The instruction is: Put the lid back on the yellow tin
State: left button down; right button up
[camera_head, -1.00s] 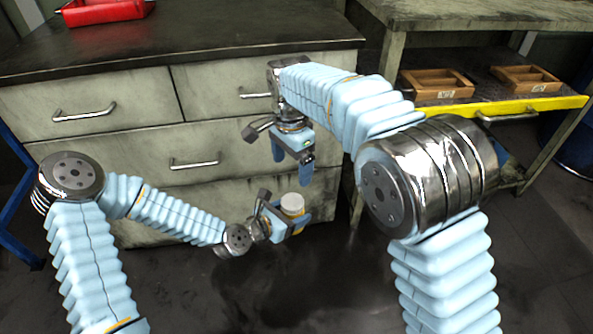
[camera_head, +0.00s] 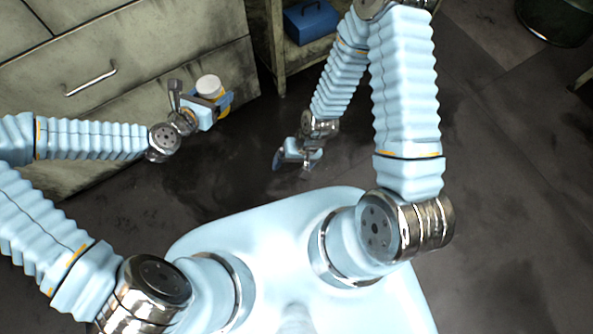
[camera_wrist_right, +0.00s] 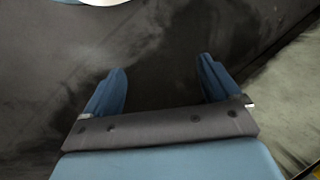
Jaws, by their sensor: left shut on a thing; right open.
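The tin (camera_head: 209,87) is a small cylinder with a white round top and a yellowish side, in the head view left of centre. My left gripper (camera_head: 218,101) is shut on it and holds it up in front of the drawers. Its fingers hide most of the tin's side. I cannot tell whether the white top is the lid, and no separate lid shows. My right gripper (camera_head: 291,163) is low, over the floor to the right of the tin. In the right wrist view it is open and empty (camera_wrist_right: 161,80).
A drawer cabinet (camera_head: 130,95) with metal handles stands behind my left gripper. A blue box (camera_head: 311,21) sits on a low shelf at the top. A dark round bin (camera_head: 556,20) stands at the far right. The dark floor (camera_head: 490,130) is clear on the right.

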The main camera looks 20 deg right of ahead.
aim_at(199, 87)
jog(key=s, duration=0.3)
jog(key=shift+s+n, duration=0.15)
jog(key=shift+n, duration=0.15)
pick_arm(q)
jog(key=shift+r, duration=0.1)
jog(key=shift+w+d+r+n+t+y, duration=0.2)
jog(key=shift+w+r+n+t+y, duration=0.1)
jog(key=shift+w+t, duration=0.1)
jog(key=n+y, duration=0.1)
jog(key=w+n+t+y, duration=0.1)
jog(key=n+y, duration=0.1)
jog(key=shift+w+r+t, duration=0.25)
jog(key=shift+r+t, duration=0.05)
jog(key=shift+r, duration=0.1)
jog(key=shift+w+a+r+n+t+y, duration=0.15)
jog(key=shift+a+n+t+y, duration=0.2)
jog(key=shift+n+y, duration=0.5)
jog(key=a+n+y, duration=0.2)
jog(key=y, duration=0.1)
jog(key=shift+s+a+r+n, duration=0.1)
jog(key=shift+s+r+n, duration=0.05)
jog(key=shift+s+n, duration=0.2)
jog(key=shift+w, duration=0.1)
